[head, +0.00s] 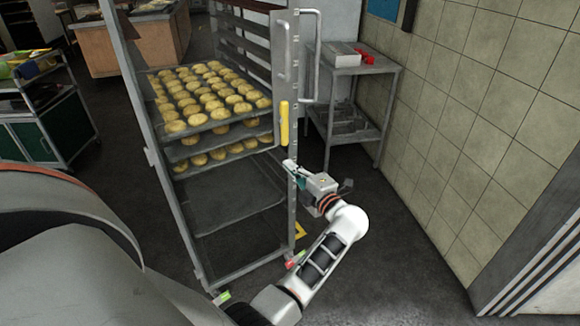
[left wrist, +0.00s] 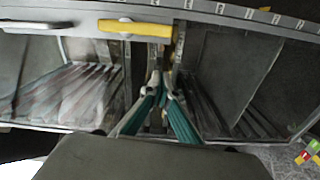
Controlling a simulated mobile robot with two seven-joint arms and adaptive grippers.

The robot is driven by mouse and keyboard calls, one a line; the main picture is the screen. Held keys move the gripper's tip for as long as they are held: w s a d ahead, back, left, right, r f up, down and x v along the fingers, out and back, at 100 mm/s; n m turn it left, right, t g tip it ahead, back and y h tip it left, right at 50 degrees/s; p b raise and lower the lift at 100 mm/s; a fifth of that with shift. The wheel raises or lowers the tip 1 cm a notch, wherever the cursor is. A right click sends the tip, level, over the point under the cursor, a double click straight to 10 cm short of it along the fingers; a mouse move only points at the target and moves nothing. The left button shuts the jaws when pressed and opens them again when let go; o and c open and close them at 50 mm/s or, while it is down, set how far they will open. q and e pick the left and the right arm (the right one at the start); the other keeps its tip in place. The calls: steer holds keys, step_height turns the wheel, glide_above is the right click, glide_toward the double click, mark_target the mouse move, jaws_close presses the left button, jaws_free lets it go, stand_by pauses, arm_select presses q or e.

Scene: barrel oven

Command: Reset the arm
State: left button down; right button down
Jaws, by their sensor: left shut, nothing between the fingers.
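My left arm reaches up from the bottom of the head view. Its left gripper (head: 293,168) is beside the front post of a tall metal rack (head: 285,60), just below a yellow handle (head: 284,123). In the left wrist view, the teal-lined fingers (left wrist: 160,82) come together at their tips with nothing between them. The yellow handle (left wrist: 135,27) lies just beyond the fingertips there, apart from them as far as I can tell. My right gripper is not in view.
Trays of round baked pieces (head: 205,95) fill the upper rack shelves; the lower ones look bare. A metal side table (head: 350,70) stands behind the rack, with a tiled wall (head: 450,100) to the right. A green-doored cart (head: 45,130) is at far left. Floor right of my arm is clear.

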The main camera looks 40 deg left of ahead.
arm_select(q)
steer(key=shift+d, duration=0.15)
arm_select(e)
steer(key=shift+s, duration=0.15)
arm_select(q)
steer(key=shift+s, duration=0.1)
steer(key=s+d+f+m+t+h+p, duration=0.1)
steer(key=s+d+m+t+h, duration=0.2)
steer(key=d+m+t+h, duration=0.65)
steer(key=s+d+m+t+h+p, duration=0.25)
steer(key=d+m+t+h, duration=0.2)
steer(key=m, duration=0.95)
steer(key=s+d+f+m+g+h, duration=0.2)
steer(key=s+d+f+m+g, duration=0.2)
steer(key=s+f, duration=0.5)
steer(key=s+d+f+m+g+h+p, duration=0.1)
steer(key=s+d+f+m+g+h, duration=0.2)
steer(key=s+f, duration=0.7)
steer(key=s+d+m+g, duration=0.2)
steer(key=s+m, duration=0.2)
steer(key=s, duration=0.1)
steer(key=shift+s+m+g+h, duration=0.2)
steer(key=shift+m+g+h, duration=0.1)
steer(key=shift+m+g, duration=0.1)
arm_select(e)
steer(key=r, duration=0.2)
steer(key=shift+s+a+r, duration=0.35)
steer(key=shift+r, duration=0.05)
